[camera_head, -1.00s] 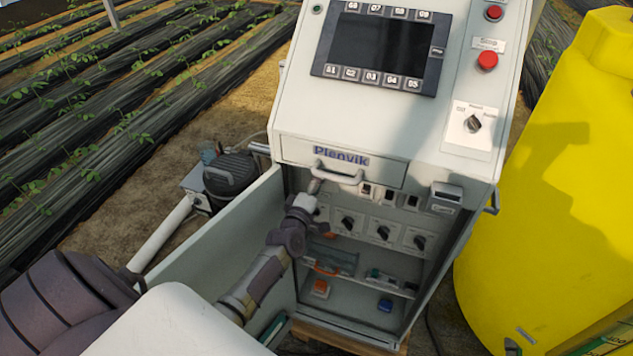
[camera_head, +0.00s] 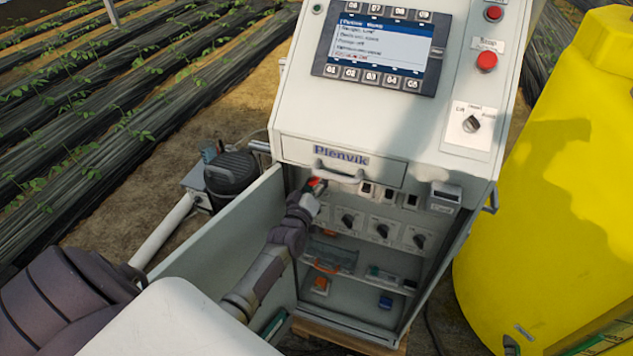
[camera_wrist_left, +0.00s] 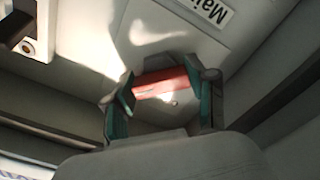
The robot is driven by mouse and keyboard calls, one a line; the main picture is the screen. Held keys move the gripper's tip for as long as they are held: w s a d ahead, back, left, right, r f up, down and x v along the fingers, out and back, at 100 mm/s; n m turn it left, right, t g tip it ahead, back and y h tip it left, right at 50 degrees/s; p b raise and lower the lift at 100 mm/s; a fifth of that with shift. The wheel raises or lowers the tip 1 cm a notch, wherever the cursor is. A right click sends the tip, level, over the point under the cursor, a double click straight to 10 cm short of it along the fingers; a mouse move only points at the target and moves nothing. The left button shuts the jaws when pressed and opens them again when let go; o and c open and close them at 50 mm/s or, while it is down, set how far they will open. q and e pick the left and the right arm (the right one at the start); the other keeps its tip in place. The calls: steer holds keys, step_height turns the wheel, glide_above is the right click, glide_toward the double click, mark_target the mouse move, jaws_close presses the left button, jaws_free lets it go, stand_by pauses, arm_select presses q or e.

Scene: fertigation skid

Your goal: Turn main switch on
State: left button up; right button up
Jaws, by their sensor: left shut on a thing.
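The main switch has a red handle (camera_wrist_left: 163,84) that shows between my left gripper's fingers in the left wrist view, beside a label beginning "Mai" (camera_wrist_left: 212,9). In the head view a bit of the red handle (camera_head: 316,182) shows at the tip of my left arm. My left gripper (camera_wrist_left: 160,92) is shut on the handle, with a finger at each end of it. The gripper also shows in the head view (camera_head: 312,191), inside the cabinet's upper left. The display (camera_head: 376,48) is lit with a menu list. My right gripper is not in view.
The cabinet door (camera_head: 215,235) stands open at the left, close beside my arm. Several rotary knobs (camera_head: 382,231) line the panel right of my gripper. A yellow tank (camera_head: 560,190) stands at the right.

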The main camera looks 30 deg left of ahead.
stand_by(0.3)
arm_select(q)
steer(key=o, duration=1.2)
steer(key=shift+c, duration=0.2)
steer(key=v, duration=1.2)
steer(key=shift+s+f, duration=0.1)
steer(key=shift+f, duration=0.1)
